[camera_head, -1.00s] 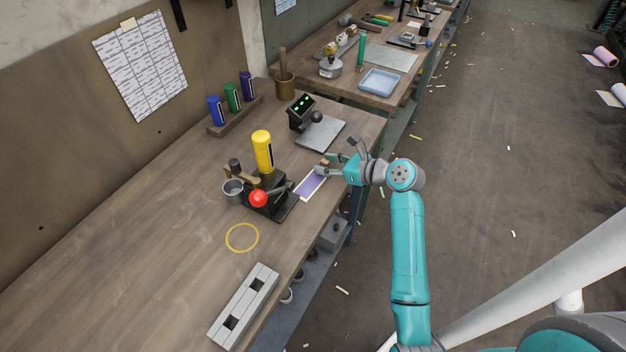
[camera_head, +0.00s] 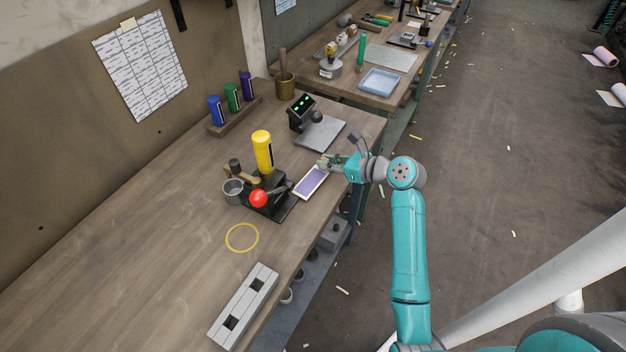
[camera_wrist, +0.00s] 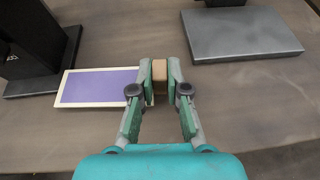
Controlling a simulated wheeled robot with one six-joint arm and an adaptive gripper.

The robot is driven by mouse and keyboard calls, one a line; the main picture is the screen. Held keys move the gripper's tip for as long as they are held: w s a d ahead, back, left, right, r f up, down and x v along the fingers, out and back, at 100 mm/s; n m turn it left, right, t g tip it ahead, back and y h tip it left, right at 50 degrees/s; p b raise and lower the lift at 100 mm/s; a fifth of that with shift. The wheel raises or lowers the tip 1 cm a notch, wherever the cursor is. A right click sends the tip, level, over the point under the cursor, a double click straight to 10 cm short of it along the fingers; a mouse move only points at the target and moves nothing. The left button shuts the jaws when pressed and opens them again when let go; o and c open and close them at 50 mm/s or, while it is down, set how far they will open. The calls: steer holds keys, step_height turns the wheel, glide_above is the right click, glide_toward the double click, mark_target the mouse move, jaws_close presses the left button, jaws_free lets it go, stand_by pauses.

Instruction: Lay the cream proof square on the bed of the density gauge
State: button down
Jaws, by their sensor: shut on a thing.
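The cream proof square (camera_head: 311,182) is a flat cream-edged card with a purple face, beside the black device on the near bench. In the wrist view it lies left of the fingers (camera_wrist: 100,87), its right end partly hidden by the left finger. My gripper (camera_head: 326,163) is shut on a small tan block (camera_wrist: 159,70) at that end of the card. Whether block and card are joined is hard to tell. The density gauge (camera_head: 301,110) has a green-lit display; its grey flat bed (camera_head: 322,135) is bare, and also shows at the wrist view's upper right (camera_wrist: 245,35).
The black device with a yellow cylinder (camera_head: 263,150) and red knob (camera_head: 258,198) stands just left of the card. A yellow ring (camera_head: 242,238) and grey slotted block (camera_head: 243,305) lie nearer. Blue, green and purple rolls (camera_head: 231,99) stand at the back.

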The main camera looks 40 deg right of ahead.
steer(key=shift+r, duration=2.6)
